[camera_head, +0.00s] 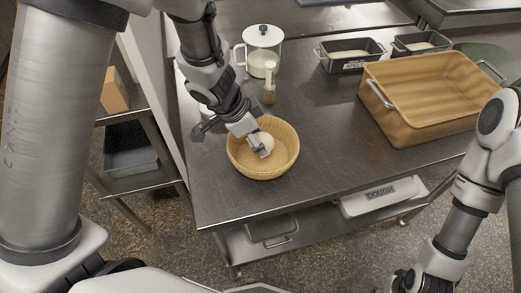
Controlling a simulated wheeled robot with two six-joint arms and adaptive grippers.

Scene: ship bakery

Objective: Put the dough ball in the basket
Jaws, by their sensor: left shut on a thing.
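The basket (241,160), round and woven in a tan colour, stands upright on the steel table. My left gripper (261,149) reaches down over the basket's opening from behind it. It is shut on the pale, round dough ball (266,138), which is partly hidden by the fingers. The ball is within the basket's rim in this view; I cannot tell whether it touches the bottom. My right gripper (402,283) is low at the bottom edge of the view, well away from the basket, and its fingers are too dark and cut off to read.
A large tan tub with metal handles (424,132) stands on the right of the table (330,170). A lidded clear jug (263,62) and a brush-like tool (270,85) stand behind the basket. Two dark loaf tins (350,66) are at the back. The table right of the basket is clear.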

